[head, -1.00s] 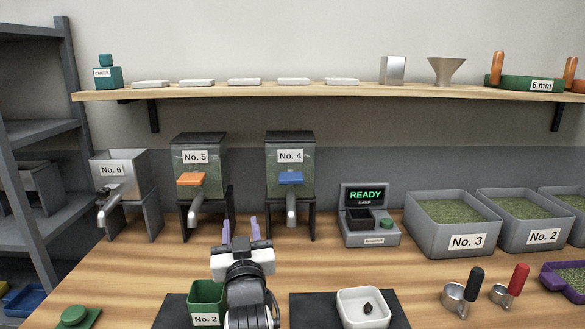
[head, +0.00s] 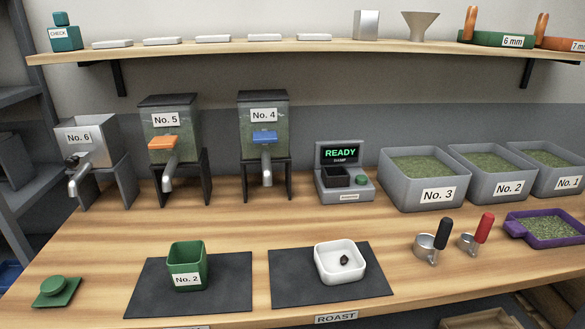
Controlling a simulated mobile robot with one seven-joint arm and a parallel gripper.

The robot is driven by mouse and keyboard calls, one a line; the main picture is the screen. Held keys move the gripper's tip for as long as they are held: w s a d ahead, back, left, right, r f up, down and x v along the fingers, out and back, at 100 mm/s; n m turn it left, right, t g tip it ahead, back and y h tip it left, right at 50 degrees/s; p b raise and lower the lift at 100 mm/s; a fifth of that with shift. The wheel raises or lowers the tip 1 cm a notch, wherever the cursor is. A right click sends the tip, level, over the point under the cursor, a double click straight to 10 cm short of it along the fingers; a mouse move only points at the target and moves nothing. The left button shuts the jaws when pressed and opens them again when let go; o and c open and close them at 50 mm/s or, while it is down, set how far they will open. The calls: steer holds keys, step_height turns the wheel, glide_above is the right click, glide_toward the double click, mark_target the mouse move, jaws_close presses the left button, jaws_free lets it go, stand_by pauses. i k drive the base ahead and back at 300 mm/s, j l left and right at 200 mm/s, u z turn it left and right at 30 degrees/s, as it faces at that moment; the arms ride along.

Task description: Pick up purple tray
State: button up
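The purple tray (head: 510,229) lies on the wooden counter at the right side of the head view. It is a shallow tray with a purple rim and a short handle or spout at its left end, and it holds green beans. It sits in front of the grey bins, right of the red-handled scoop. My gripper is not in the head view now.
A red-handled scoop (head: 483,229) and a black-handled scoop (head: 441,235) lie left of the tray. Grey bins No. 3 (head: 407,194), No. 2 (head: 480,182) and No. 1 (head: 538,175) stand behind. A white dish (head: 328,266) and a green No. 2 cup (head: 186,255) stand on dark mats.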

mark_target(552, 228)
steer(key=z, duration=1.5)
steer(key=u, duration=1.95)
steer(key=z, duration=1.75)
